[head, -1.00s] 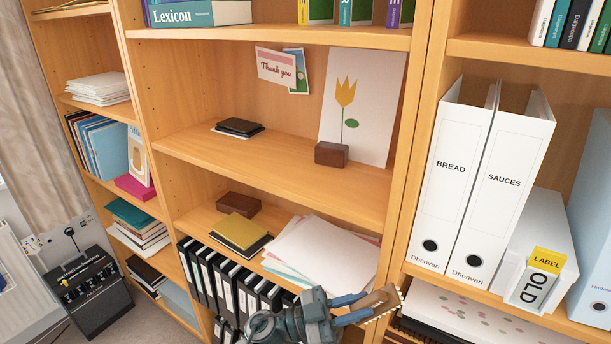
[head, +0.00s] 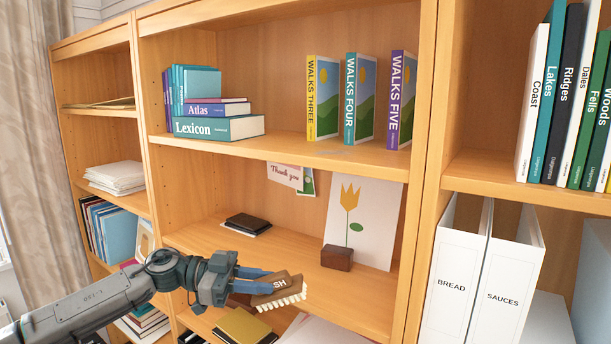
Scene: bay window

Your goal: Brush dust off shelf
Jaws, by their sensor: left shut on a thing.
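My left gripper (head: 262,282) comes in from the lower left and is shut on a brush (head: 280,290). The brush has a brown wooden body with part of a label showing and pale bristles along its lower edge. My right gripper is not in view.
A book stack with Lexicon (head: 218,127) stands left on the upper shelf; Walks Three (head: 322,98), Walks Four (head: 358,98) and Walks Five (head: 401,100) stand right. Bare shelf lies between. Below are a dark wallet-like stack (head: 248,224), a wooden block (head: 337,258) and a flower card (head: 375,225).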

